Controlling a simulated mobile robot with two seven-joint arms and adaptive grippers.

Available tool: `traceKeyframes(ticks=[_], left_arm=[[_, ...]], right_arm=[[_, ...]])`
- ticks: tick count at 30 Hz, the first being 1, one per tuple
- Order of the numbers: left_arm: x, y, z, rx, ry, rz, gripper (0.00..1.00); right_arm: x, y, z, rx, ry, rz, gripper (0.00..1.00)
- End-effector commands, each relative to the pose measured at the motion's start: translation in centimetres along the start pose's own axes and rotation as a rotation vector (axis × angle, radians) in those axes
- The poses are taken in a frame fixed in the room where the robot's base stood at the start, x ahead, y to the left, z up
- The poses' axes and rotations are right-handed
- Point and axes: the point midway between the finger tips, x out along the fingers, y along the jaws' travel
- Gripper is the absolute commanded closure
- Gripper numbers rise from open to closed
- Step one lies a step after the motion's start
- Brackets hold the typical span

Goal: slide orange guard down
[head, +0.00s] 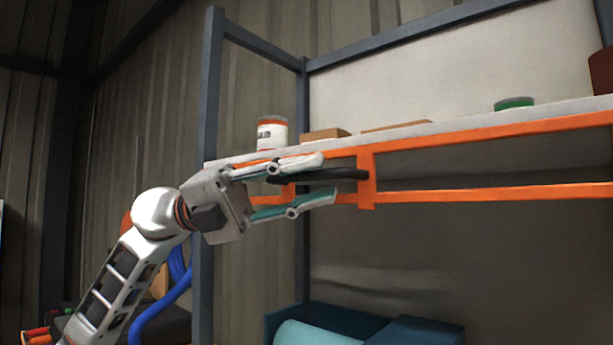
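The orange guard (480,134) is a frame of two long rails joined by short uprights. It runs along the front of a pale shelf, with its upper rail just under the shelf edge. A black bar handle (345,174) is attached at an orange upright, between the rails. My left gripper (328,179) is open at the guard's left part. Its upper finger shows above the handle and its lower finger below it, with gaps visible. I cannot tell whether either finger touches the guard. The gripper hides part of the guard's left end. My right gripper is not in view.
The shelf (400,131) holds a white and orange can (272,133), flat brown boxes (325,134), a green roll (514,103) and a dark red container (601,71). A grey post (208,90) stands behind my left arm. A teal bin (420,332) is below.

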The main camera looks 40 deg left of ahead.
Motion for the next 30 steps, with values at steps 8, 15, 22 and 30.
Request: traceKeyframes(ticks=[8, 15, 22, 30], left_arm=[[-0.1, -0.2, 0.2, 0.004, -0.005, -0.004, 0.74], [-2.0, -0.1, 0.3, 0.001, -0.009, -0.001, 0.74], [-6.0, 0.0, 0.3, 0.0, -0.01, 0.0, 0.74], [-10.1, -0.1, 0.2, 0.0, -0.007, -0.002, 0.74]], right_arm=[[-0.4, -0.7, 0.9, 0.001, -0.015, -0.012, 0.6], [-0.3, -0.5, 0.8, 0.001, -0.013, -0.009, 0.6], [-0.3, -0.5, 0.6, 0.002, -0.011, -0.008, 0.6], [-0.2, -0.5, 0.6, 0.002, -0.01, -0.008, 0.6]])
